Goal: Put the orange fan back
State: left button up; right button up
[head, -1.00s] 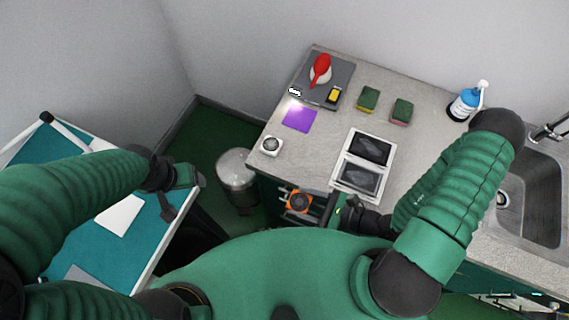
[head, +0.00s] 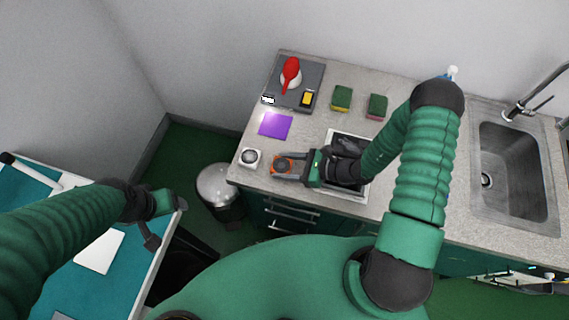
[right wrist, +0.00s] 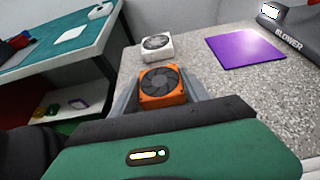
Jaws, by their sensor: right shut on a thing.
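The orange fan (head: 283,165) is a small square frame with a dark round rotor. My right gripper (head: 287,167) is shut on it, with a finger on either side, over the front left part of the worktop. In the right wrist view the orange fan (right wrist: 163,87) sits between the fingers, rotor face up. I cannot tell whether its underside touches the worktop. A white fan (head: 250,157) lies just left of it, apart from it, and beyond it in the right wrist view (right wrist: 157,46). My left gripper (head: 165,215) is by the teal table, its opening unclear.
A purple square (head: 275,125) lies behind the fans. A grey blower board (head: 313,78) bears a red-topped item (head: 290,75). Two green sponges (head: 341,97) stand to its right. A white-framed dark panel (head: 352,190) is partly under my right arm. A sink (head: 515,180) is at right, a bin (head: 218,185) below left.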

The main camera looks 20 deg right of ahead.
jog(key=shift+d, duration=0.5)
jog(key=shift+s+d+f, duration=0.15)
jog(key=shift+d+f, duration=0.1)
jog(key=shift+f, duration=0.05)
jog(key=o, duration=1)
jog(key=shift+a, duration=0.1)
jog(key=shift+c, duration=0.2)
jog(key=o, duration=0.4)
jog(key=shift+s+a, duration=0.15)
jog(key=shift+a, duration=0.1)
pick_arm(q)
jog(key=shift+s+d, duration=0.25)
jog(key=shift+d, duration=0.3)
